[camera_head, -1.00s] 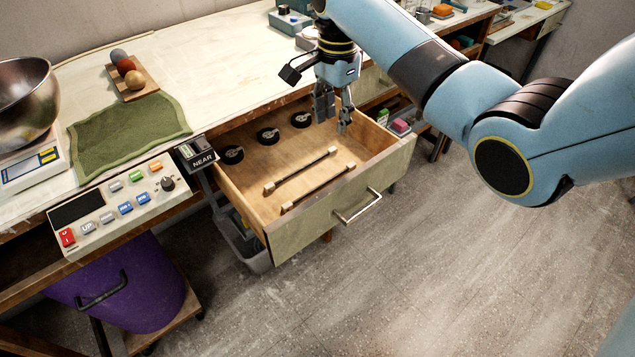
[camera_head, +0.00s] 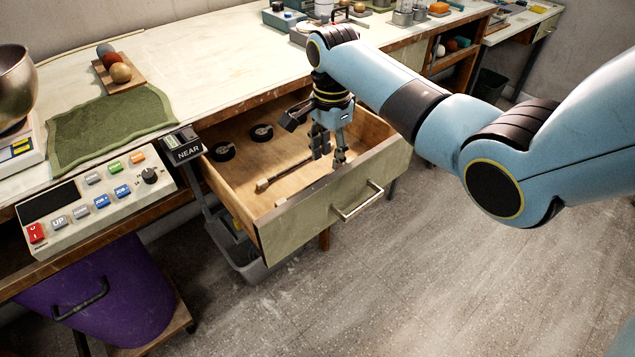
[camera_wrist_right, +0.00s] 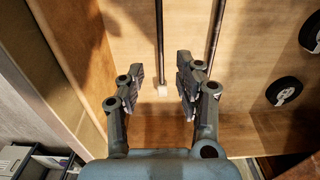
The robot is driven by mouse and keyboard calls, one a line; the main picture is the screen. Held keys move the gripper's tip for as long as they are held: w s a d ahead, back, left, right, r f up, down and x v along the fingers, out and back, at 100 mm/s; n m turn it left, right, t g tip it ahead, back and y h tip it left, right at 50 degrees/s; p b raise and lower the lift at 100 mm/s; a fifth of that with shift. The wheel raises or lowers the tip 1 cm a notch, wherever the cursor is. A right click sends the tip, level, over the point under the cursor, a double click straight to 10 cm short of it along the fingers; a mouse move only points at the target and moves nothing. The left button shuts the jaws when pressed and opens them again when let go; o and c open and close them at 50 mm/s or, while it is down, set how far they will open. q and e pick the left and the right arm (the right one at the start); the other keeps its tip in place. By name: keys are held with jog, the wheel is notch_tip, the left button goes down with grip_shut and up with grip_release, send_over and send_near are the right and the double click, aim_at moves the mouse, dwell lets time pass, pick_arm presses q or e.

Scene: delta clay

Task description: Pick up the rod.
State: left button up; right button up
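Two thin dark rods with pale end caps lie side by side on the wooden floor of the open drawer (camera_head: 225,185). The back rod (camera_head: 286,172) shows partly in the head view. The front rod (camera_head: 300,191), nearer the handle, is mostly hidden by the drawer front and my gripper. In the wrist view, the front rod (camera_wrist_right: 159,40) points down to its pale end between my fingers, and the back rod (camera_wrist_right: 214,38) lies to the right. My right gripper (camera_head: 329,155) is open and empty over the drawer's right part; its fingers (camera_wrist_right: 162,80) are apart. My left gripper is out of view.
Black round pucks (camera_head: 262,132) lie at the drawer's back. The drawer walls and the front panel with its handle (camera_head: 358,202) surround the rods. A control panel (camera_head: 95,205) and a NEAR display (camera_head: 183,146) stand left of the drawer. The bench top (camera_head: 215,70) is largely clear.

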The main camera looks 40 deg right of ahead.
aim_at(329, 173)
notch_tip(329, 173, down, 5)
jog(key=shift+d+r+b, duration=0.1)
jog(key=shift+b, duration=0.35)
jog(key=shift+c, duration=0.3)
grip_shut()
